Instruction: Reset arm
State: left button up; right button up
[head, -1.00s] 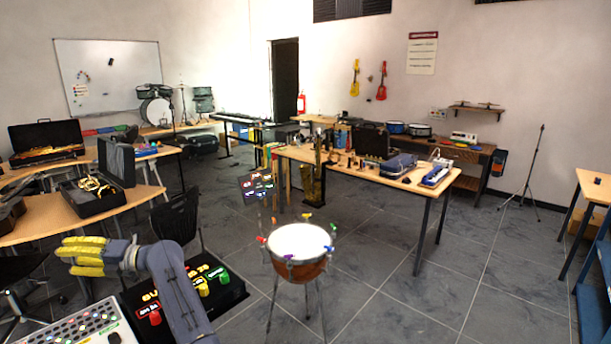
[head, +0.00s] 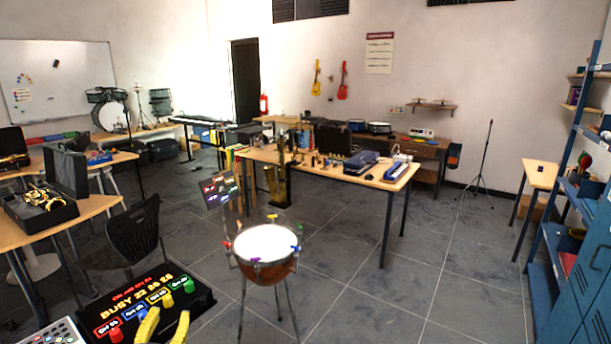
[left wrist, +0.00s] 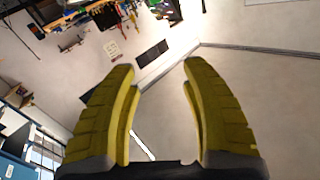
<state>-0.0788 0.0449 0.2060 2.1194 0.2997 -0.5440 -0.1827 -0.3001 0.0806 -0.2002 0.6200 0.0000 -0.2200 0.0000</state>
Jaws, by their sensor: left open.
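My left gripper (head: 163,326) shows in the head view at the bottom edge, in front of the black box with lit labels. Its two yellow fingers point up and stand apart with nothing between them. In the left wrist view the open fingers (left wrist: 160,85) frame an empty gap, with the wall and the room upside down behind them. My right gripper is in neither view.
A black box with coloured knobs (head: 112,333) and a grey panel (head: 62,335) are close by at lower left. A drum on a stand (head: 266,244) is just beyond, with a black chair (head: 136,236) to its left. Blue shelving (head: 562,265) stands at right. Open floor (head: 400,285) lies between.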

pick_arm(q)
jog(key=s+d+f+m+g, duration=0.4)
jog(key=s+f+g, duration=0.1)
jog(key=s+f, duration=0.6)
jog(key=s+f+m+g+y, duration=0.1)
jog(key=s+f+g, duration=0.2)
jog(key=s, duration=0.6)
jog(key=s+f+m+g+y, duration=0.1)
jog(key=s+f+g, duration=0.2)
jog(key=s, duration=0.6)
jog(key=s+d+f+g+h, duration=0.1)
jog(key=d+f, duration=0.2)
jog(key=f, duration=1.2)
jog(key=s+d+f+g+h, duration=0.1)
jog(key=s+d+f+h, duration=0.1)
jog(key=f, duration=1.4)
jog(key=s+f+n+g+h, duration=0.1)
jog(key=s+f+n+g, duration=0.2)
jog(key=s+f, duration=1.7)
jog(key=shift+s+d+f+g, duration=0.15)
jog(key=shift+s+d+g, duration=0.15)
jog(key=shift+s, duration=0.4)
